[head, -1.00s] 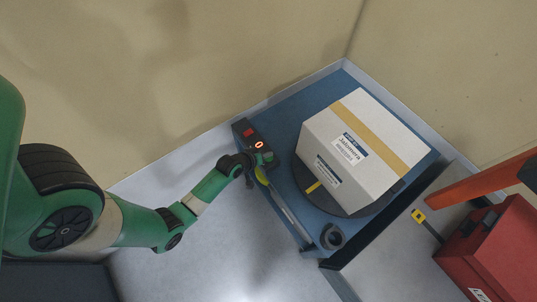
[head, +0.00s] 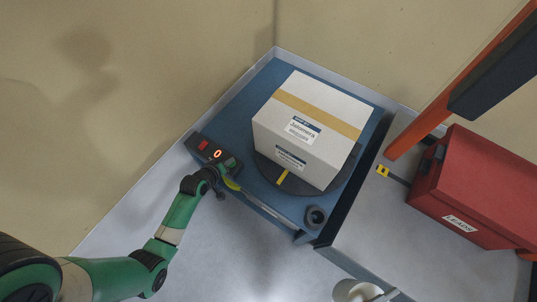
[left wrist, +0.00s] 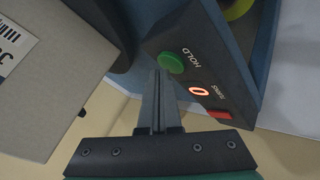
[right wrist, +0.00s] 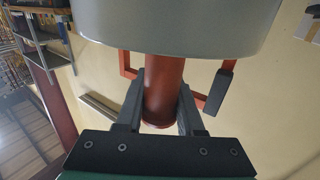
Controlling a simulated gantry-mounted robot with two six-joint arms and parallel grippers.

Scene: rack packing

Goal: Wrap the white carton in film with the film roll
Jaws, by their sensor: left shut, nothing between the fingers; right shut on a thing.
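The white carton (head: 312,128) with a tan tape band and labels sits on a dark round turntable (head: 272,172) with a yellow mark. My left gripper (left wrist: 159,75) is shut and empty at the control box (head: 211,152), its tips at the green HOLD button (left wrist: 171,62). The display reads 0. In the right wrist view, my right gripper (right wrist: 160,100) is shut on the red-brown core of a pale film roll (right wrist: 175,25). A pale round thing (head: 352,291), perhaps this roll, is cut off at the bottom of the head view. My right gripper is not clear there.
A red case (head: 476,190), an orange post (head: 455,85) and a yellow tag (head: 382,171) are at right.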

